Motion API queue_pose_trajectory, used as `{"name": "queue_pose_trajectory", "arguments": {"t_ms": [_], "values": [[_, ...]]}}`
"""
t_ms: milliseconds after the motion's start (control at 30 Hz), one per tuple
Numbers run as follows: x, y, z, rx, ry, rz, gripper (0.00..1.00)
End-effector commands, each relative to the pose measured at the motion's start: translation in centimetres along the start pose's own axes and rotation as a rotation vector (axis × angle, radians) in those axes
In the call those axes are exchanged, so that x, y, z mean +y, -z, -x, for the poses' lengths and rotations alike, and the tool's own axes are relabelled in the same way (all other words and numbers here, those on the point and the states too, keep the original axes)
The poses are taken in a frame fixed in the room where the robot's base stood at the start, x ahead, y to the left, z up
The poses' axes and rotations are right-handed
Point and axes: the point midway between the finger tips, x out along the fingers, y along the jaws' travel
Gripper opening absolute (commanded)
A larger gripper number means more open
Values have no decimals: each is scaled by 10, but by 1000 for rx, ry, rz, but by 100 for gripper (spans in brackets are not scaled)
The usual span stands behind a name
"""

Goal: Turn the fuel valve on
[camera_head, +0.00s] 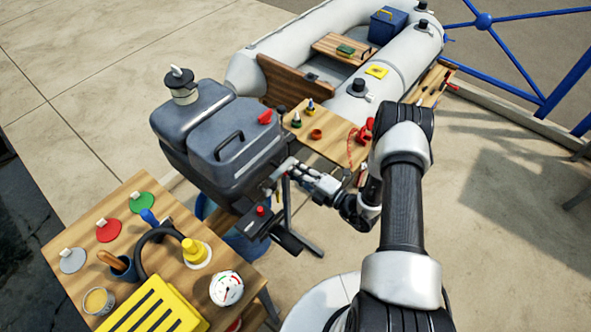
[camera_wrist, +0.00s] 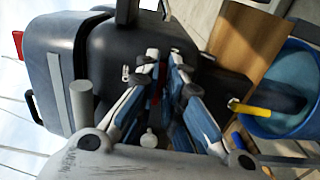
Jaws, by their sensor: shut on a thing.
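The outboard motor (camera_head: 237,140) is dark grey and stands in the middle of the head view. My gripper (camera_head: 287,168) reaches its right front side from the right. In the wrist view my gripper (camera_wrist: 166,62) has its two fingers close together against the motor's dark casing (camera_wrist: 115,50). It is shut on a small part at the casing. A narrow reddish strip (camera_wrist: 155,100) shows between the fingers, and I take it as the fuel valve's lever. The fingers hide most of it, so I cannot tell which way the valve is turned.
A wooden table (camera_head: 75,222) with discs, a gauge and a yellow case stands at the lower left. A small wooden table (camera_head: 330,142) with bottles stands behind my gripper. A grey inflatable boat (camera_head: 285,48) lies at the back. A blue bucket (camera_wrist: 265,125) shows right in the wrist view.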

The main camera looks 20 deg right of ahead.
Motion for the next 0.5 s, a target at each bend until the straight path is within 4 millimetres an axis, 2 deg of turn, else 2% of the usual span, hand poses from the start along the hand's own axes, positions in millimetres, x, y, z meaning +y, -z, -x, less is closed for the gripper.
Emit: {"name": "queue_pose_trajectory", "arguments": {"t_ms": [400, 433, 500], "values": [[0, 0, 0, 1, 0, -9, 0], [0, 1, 0, 1, 0, -9, 10], [0, 0, 0, 1, 0, -8, 15]]}}
